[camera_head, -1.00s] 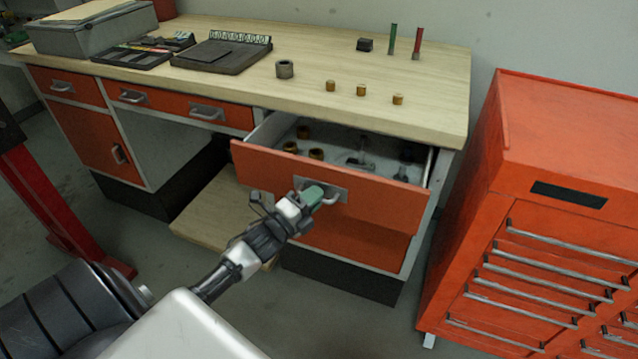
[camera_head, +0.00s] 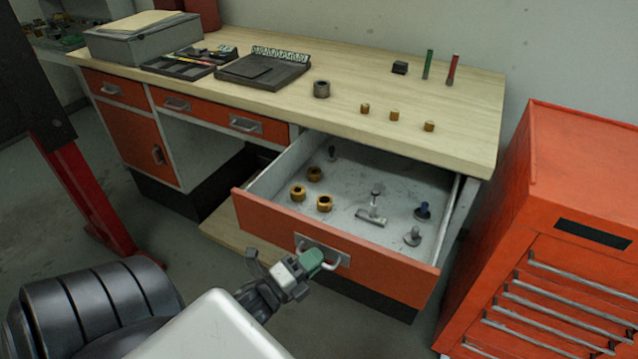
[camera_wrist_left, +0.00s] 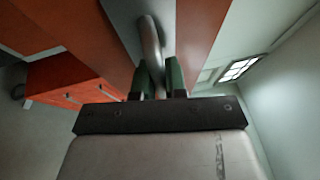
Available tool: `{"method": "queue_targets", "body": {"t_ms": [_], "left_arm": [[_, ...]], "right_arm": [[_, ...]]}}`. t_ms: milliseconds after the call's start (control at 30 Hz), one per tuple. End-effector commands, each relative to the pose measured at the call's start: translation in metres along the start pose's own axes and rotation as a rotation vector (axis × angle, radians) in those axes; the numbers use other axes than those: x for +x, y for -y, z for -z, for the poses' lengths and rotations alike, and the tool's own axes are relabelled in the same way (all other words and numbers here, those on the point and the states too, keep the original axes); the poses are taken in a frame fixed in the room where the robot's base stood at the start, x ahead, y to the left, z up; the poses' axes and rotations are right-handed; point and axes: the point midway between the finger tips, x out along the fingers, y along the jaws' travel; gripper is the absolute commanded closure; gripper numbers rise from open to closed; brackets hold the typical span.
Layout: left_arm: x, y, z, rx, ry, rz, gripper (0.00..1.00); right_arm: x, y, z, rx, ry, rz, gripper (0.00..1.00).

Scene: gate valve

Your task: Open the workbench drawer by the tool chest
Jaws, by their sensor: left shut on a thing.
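The workbench drawer (camera_head: 385,269) by the tool chest has an orange front and is pulled well out, with its grey inside showing. Its metal handle (camera_head: 328,262) is on the middle of the front. My left gripper (camera_head: 312,261) is shut on this handle with its green fingertips. In the left wrist view the pale handle (camera_wrist_left: 151,45) runs between the two green fingers (camera_wrist_left: 160,78). The red-orange tool chest (camera_head: 580,210) stands to the right of the drawer. My right gripper is not in view.
Inside the drawer lie brass rings (camera_head: 324,203), a T-shaped metal part (camera_head: 371,212) and several small fittings. The workbench top (camera_head: 340,125) holds a dark nut (camera_head: 321,89), small brass pieces and trays. A red post (camera_head: 88,195) stands at left. Some floor shows between drawer and chest.

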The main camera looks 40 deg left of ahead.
Motion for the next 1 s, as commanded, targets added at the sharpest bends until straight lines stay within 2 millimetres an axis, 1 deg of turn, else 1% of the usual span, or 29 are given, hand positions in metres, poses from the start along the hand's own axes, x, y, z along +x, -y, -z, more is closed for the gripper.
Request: {"method": "queue_targets", "body": {"t_ms": [133,500,533,567,867,967,1000], "left_arm": [[-0.004,0.0,0.002,0.0,0.0,-0.002,1.0],[-0.005,0.0,0.003,0.0,-0.001,-0.002,1.0],[-0.005,0.0,0.003,0.0,-0.001,-0.002,0.83],[-0.005,0.0,0.003,0.0,-0.001,-0.002,0.78],[-0.006,0.0,0.002,0.0,0.0,-0.001,0.78],[-0.015,-0.001,0.002,-0.001,0.0,-0.002,0.78],[-0.021,-0.002,0.003,-0.001,0.0,-0.004,0.78]], "right_arm": [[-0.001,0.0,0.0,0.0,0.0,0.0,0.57],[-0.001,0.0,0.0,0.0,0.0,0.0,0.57],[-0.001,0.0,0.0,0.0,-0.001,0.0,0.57],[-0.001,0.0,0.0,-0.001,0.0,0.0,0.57],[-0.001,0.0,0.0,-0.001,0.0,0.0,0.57],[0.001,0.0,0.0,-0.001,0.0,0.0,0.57],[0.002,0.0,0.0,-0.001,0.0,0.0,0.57]]}}
